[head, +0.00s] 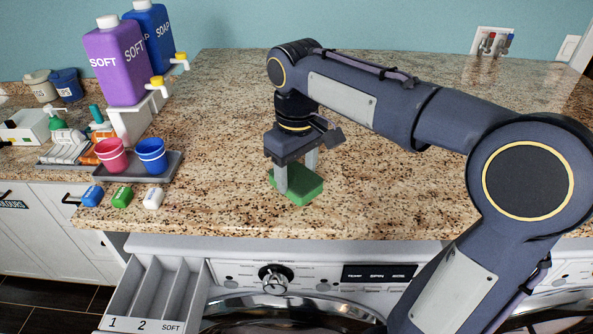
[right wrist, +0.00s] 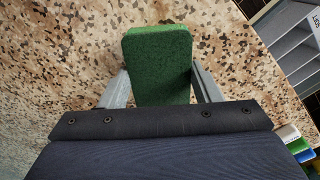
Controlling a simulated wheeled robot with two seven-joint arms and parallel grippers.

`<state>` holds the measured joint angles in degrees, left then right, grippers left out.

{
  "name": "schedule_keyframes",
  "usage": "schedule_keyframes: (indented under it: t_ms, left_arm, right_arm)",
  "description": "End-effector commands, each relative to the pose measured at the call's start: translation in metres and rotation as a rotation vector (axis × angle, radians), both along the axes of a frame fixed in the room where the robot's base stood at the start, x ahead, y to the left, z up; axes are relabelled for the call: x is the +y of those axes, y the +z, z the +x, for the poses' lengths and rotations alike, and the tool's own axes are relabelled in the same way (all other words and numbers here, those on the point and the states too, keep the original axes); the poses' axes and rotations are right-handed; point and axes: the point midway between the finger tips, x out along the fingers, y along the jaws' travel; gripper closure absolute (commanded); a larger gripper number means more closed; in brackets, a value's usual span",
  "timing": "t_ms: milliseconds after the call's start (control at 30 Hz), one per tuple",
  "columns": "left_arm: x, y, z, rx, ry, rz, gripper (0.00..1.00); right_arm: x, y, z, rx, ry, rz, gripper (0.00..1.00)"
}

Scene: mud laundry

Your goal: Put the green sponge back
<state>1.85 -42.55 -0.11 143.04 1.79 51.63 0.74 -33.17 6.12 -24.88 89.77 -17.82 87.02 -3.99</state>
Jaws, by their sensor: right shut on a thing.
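The green sponge (head: 300,186) is on or just above the granite counter near its front edge; I cannot tell whether it touches the counter. My right gripper (head: 296,176) points down over it with one finger on each side. In the right wrist view the green sponge (right wrist: 158,62) sits between the two fingers of the right gripper (right wrist: 160,88), which is shut on it. My left gripper is in neither view.
A grey tray (head: 176,168) with a pink cup (head: 111,156) and a blue cup (head: 151,156) stands left, with small blue, green and white items before it. SOFT and SOAP jugs (head: 115,62) stand behind. An open detergent drawer (head: 160,290) juts out below. The counter (head: 225,130) between is clear.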

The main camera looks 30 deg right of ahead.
Motion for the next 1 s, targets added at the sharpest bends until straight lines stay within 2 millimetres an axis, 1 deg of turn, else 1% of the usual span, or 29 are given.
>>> schedule_keyframes:
  t_ms: [367,400,567,833,967,1000]
  left_arm:
    - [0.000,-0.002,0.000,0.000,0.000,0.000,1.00]
    - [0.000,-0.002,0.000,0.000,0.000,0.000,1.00]
    - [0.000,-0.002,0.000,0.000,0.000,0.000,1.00]
    - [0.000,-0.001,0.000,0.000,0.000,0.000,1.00]
    - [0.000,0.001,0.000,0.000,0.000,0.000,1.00]
    - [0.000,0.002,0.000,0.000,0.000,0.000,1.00]
  right_arm:
    - [0.000,-0.005,0.000,-0.001,-0.001,0.000,0.67]
    - [0.000,-0.005,0.000,-0.002,-0.001,0.000,0.41]
    - [0.000,-0.004,0.000,-0.002,-0.001,0.000,0.21]
    - [0.000,-0.003,0.000,-0.002,0.000,0.000,0.21]
    - [0.000,0.005,0.000,-0.003,0.000,0.001,0.21]
    - [0.001,0.011,0.001,-0.005,-0.001,0.001,0.21]
